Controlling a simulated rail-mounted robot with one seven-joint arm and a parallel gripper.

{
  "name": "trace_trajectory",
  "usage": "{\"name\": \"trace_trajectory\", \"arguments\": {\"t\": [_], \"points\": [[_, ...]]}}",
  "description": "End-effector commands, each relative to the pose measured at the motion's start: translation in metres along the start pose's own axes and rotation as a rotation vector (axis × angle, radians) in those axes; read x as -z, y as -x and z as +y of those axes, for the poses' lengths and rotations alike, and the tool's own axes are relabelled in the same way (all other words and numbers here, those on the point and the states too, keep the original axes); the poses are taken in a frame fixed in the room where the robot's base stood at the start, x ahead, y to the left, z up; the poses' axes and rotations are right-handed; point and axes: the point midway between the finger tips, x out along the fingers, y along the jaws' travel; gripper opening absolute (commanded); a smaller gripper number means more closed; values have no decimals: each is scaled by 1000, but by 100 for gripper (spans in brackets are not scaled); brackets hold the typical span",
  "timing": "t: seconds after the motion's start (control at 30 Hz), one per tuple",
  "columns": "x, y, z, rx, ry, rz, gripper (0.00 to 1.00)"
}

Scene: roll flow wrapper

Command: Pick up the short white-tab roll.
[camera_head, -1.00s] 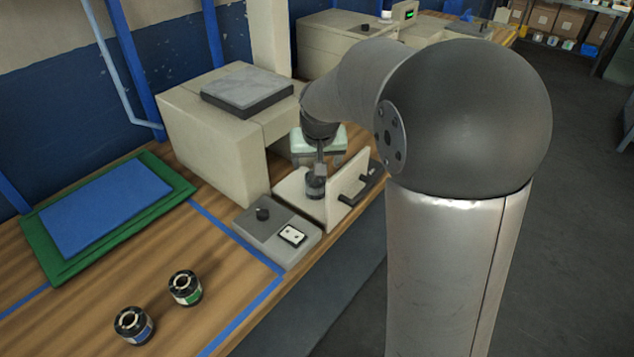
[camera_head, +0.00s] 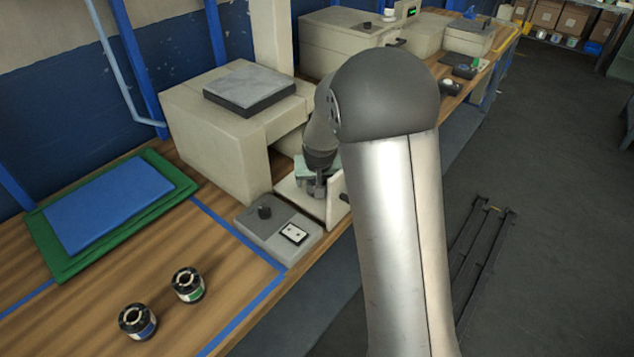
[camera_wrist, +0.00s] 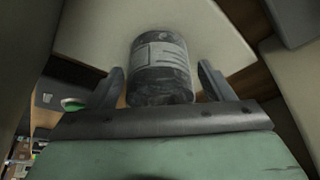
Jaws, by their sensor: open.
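A dark roll with a whitish printed label (camera_wrist: 160,68) stands between the two fingers of my gripper (camera_wrist: 160,78) in the wrist view. The fingers are apart, one on each side, with visible gaps to the roll. In the head view my gripper (camera_head: 318,178), with its pale green body, is low in the bay at the front of the beige machine. The roll there is mostly hidden by my gripper and wrist. Two other dark rolls stand on the wooden table at lower left, one with a blue label (camera_head: 137,322) and one with a green label (camera_head: 188,285).
The beige machine (camera_head: 215,145) rises left of my gripper, and an upright pale panel (camera_head: 335,207) is close on its right. A grey control box (camera_head: 278,228) sits in front. A blue mat on a green one (camera_head: 58,269) lies at far left.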

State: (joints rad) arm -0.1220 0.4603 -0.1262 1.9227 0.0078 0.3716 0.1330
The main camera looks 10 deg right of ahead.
Motion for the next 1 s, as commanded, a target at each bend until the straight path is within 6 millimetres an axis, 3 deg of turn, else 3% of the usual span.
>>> {"name": "trace_trajectory", "arguments": {"t": [0.13, 0.3, 0.4, 0.67, 1.0], "points": [[0, 0, 0, 0, 0, 0, 72], [0, 0, 0, 0, 0, 0, 24], [0, 1, 0, 0, 0, 0, 19], [3, 6, 0, 0, 1, 2, 19], [28, 65, 0, 1, 1, 5, 19]]}}
